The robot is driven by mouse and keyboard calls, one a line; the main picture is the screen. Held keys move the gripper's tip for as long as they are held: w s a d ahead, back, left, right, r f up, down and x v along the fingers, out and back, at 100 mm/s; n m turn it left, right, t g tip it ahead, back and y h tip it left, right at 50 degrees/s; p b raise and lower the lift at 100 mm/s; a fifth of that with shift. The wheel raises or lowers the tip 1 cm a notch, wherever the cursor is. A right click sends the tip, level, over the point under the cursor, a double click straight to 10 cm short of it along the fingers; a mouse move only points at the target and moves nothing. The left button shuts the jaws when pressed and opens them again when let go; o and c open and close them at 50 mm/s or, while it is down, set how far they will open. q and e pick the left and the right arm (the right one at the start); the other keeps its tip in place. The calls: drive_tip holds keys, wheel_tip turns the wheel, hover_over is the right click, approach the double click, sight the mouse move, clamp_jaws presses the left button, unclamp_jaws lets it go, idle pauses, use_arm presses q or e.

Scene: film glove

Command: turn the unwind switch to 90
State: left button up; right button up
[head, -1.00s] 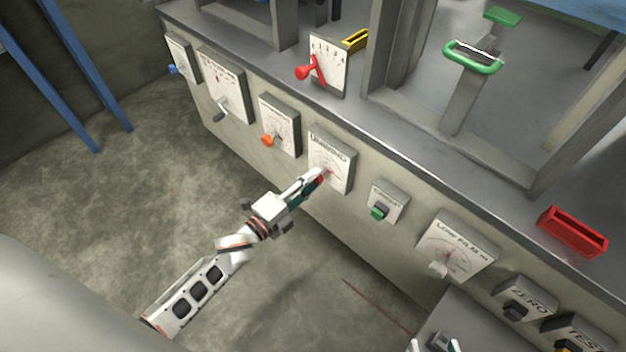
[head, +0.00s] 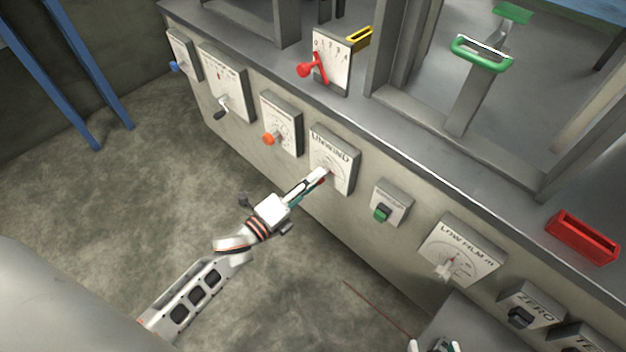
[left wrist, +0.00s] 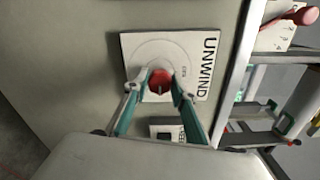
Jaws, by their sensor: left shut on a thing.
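The unwind switch is a red knob (left wrist: 160,82) on a white dial plate (left wrist: 187,48) lettered UNWIND, seen in the left wrist view. In the head view the UNWIND plate (head: 338,150) is on the machine's front, and the knob is mostly hidden by my gripper. My left gripper (head: 322,175) reaches the plate. In the left wrist view its two fingers (left wrist: 160,88) are shut on the red knob, one on each side. The dial's numbers are too small to read. My right gripper (head: 434,346) shows only partly at the bottom edge, and its jaws are unclear.
An orange knob (head: 271,138) is left of the unwind plate. A green switch (head: 382,212) and the LOW FILM dial (head: 460,250) are to its right. A red lever (head: 308,69) stands above. The floor (head: 110,200) at left is clear.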

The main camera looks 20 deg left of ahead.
use_arm(q)
drive_tip(key=o, duration=1.1)
drive_tip(key=shift+s+a, duration=0.1)
drive_tip(key=shift+s, duration=0.05)
drive_tip(key=v, duration=1.1)
drive_tip(key=shift+s+a, duration=0.1)
drive_tip(key=shift+s, duration=0.3)
